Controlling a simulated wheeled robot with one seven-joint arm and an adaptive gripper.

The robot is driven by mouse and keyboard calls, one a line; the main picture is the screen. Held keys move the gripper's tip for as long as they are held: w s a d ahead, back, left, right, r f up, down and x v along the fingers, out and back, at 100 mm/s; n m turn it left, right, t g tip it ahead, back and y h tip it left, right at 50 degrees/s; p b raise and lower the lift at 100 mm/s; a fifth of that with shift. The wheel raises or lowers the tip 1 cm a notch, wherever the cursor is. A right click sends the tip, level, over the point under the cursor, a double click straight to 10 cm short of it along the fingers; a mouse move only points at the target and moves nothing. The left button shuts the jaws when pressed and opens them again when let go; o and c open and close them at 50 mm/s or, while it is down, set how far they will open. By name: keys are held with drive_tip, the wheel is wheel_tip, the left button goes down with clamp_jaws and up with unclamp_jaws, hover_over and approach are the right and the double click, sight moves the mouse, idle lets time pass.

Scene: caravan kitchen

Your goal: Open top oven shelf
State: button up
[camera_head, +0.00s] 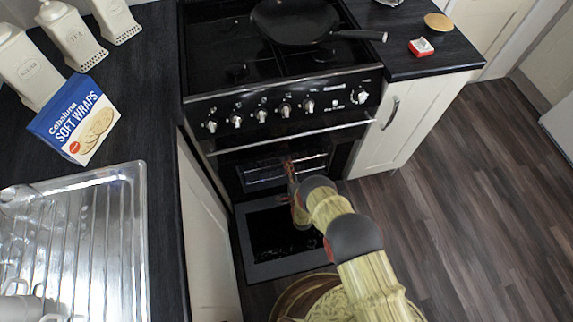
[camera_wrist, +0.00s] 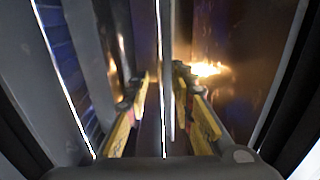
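The black cooker (camera_head: 325,85) stands in the middle of the head view, with a row of knobs and a long metal handle bar (camera_head: 250,146) across the top of its front. Below the bar is a dark glass front (camera_head: 240,172) with bright reflections. My gripper (camera_head: 290,170) is in front of this glass, below the bar, and is small and partly hidden by my arm. In the wrist view my gripper (camera_wrist: 163,78) has its two yellow fingers apart. A thin upright metal strip (camera_wrist: 167,50) shows between them; contact cannot be told.
A lower dark panel with a grey frame (camera_head: 263,268) is below the gripper. A pan (camera_head: 295,22) sits on the hob. A cream cupboard (camera_head: 385,135) stands to the right. The wooden floor (camera_head: 470,190) at right is clear.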

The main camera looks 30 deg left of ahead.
drive_tip(key=shift+w+a, duration=0.4)
drive_tip(key=shift+w, duration=0.05)
drive_tip(key=c, duration=0.3)
clamp_jaws()
idle(0.4)
